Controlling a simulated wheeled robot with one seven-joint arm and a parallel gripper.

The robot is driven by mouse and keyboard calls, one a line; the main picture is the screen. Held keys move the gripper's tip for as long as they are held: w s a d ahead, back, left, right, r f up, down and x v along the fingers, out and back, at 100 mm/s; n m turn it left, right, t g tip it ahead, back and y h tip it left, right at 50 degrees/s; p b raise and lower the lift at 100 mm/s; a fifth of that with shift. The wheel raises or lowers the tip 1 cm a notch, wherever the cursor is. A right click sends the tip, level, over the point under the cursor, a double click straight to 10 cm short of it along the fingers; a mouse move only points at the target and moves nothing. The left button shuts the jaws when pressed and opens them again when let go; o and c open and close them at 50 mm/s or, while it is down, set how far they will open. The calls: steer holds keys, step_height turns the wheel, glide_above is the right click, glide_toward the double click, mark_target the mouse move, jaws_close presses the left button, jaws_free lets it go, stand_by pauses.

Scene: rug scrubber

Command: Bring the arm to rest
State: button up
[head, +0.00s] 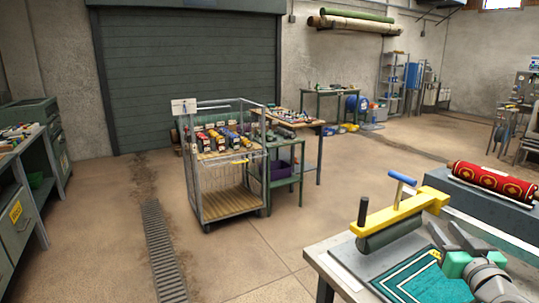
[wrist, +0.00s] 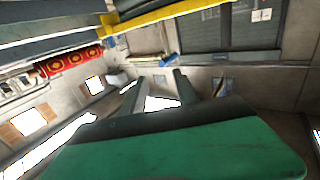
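My gripper (head: 447,232) is at the lower right of the head view, above the work table and just right of the rug scrubber. Its two grey fingers stand apart with nothing between them. In the wrist view my gripper (wrist: 157,84) also shows a clear gap between the fingers, with a green housing below. The scrubber has a yellow arm (head: 408,208), a dark roller (head: 390,236) and a blue-topped handle (head: 402,178). A green rug with a pale border (head: 428,284) lies on the table, partly hidden by my arm.
The work table edge (head: 335,272) is near the front. A rolled red rug (head: 490,180) lies on a grey block (head: 493,202) behind my gripper. A wire cart (head: 228,200) with colourful items stands mid-room. The floor (head: 290,262) between cart and table is clear.

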steer(key=w+a+f+n+g+y+p, duration=0.15)
steer(key=a+f+g, duration=0.3)
steer(key=a, duration=0.65)
steer(key=w+a+f+n+g+y+p, duration=0.15)
steer(key=a+f+g+y, duration=0.35)
steer(key=a, duration=0.6)
steer(key=s+a+f+g+h+p, duration=0.1)
steer(key=s+a+f+g, duration=0.1)
steer(key=s+a, duration=0.2)
steer(key=s+a+f+m+g+h+p, duration=0.1)
steer(key=s+a+f+g+h, duration=0.1)
steer(key=s, duration=0.9)
steer(key=shift+s+a+g+p, duration=0.25)
steer(key=shift+a+g, duration=0.3)
steer(key=shift+a, duration=0.55)
